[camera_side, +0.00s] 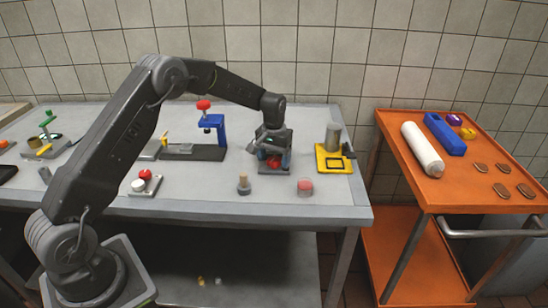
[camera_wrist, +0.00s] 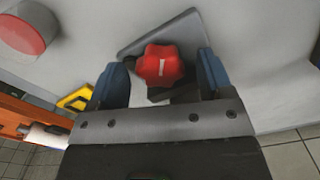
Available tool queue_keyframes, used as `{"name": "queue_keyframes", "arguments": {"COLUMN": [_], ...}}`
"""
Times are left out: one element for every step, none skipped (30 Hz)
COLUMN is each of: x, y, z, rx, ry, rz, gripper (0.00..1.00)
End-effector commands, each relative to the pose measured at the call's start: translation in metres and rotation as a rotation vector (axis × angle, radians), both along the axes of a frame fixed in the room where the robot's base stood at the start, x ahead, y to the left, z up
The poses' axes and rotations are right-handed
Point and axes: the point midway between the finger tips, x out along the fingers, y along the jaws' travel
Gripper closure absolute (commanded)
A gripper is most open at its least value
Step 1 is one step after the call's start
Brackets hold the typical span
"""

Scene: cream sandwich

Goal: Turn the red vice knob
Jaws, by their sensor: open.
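The red vice knob (camera_wrist: 161,65) is lobed, with a white line on its face. In the wrist view it lies between the two blue fingers of my gripper (camera_wrist: 163,80), with a gap on each side. My gripper is open. In the side view my gripper (camera_side: 273,157) points down over the vice, and the red knob (camera_side: 274,162) shows partly below it. The vice's grey base plate (camera_wrist: 185,30) shows behind the knob. Most of the vice is hidden by my gripper in the side view.
A red round button (camera_side: 305,187) and a small wooden-topped peg (camera_side: 243,184) stand near the front. A yellow fixture with a grey cylinder (camera_side: 333,140) is at right. A blue press with a red knob (camera_side: 213,124) is at left. An orange cart (camera_side: 455,192) stands beside the table.

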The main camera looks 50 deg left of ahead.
Motion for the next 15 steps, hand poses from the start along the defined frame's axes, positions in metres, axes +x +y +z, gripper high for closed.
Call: {"name": "queue_keyframes", "arguments": {"x": [-0.0001,-0.0001,-0.0001,-0.0001,-0.0001,-0.0001,-0.0001,-0.0001,-0.0001,-0.0001,-0.0001,0.0000,0.0000,0.0000,0.0000], "y": [0.0000,0.0000,0.0000,0.0000,0.0000,0.0000,0.0000,0.0000,0.0000,0.0000,0.0000,0.0000,0.0000,0.0000,0.0000], "z": [-0.0010,-0.0012,-0.0013,-0.0012,-0.0011,-0.0011,-0.0010,-0.0010,-0.0010,-0.0009,-0.0009,-0.0008,-0.0008,-0.0008,-0.0007], "rx": [0.000,0.000,0.000,0.000,0.000,0.000,0.000,0.000,0.000,0.000,0.000,0.000,0.000,0.000,0.000], "ry": [0.000,0.000,0.000,0.000,0.000,0.000,0.000,0.000,0.000,0.000,0.000,0.000,0.000,0.000,0.000], "rz": [0.000,0.000,0.000,0.000,0.000,0.000,0.000,0.000,0.000,0.000,0.000,0.000,0.000,0.000,0.000], "gripper": [0.27,0.27,0.27,0.27,0.27,0.27,0.27,0.28,0.31,0.34,0.37,0.41,0.44,0.47,0.51]}}
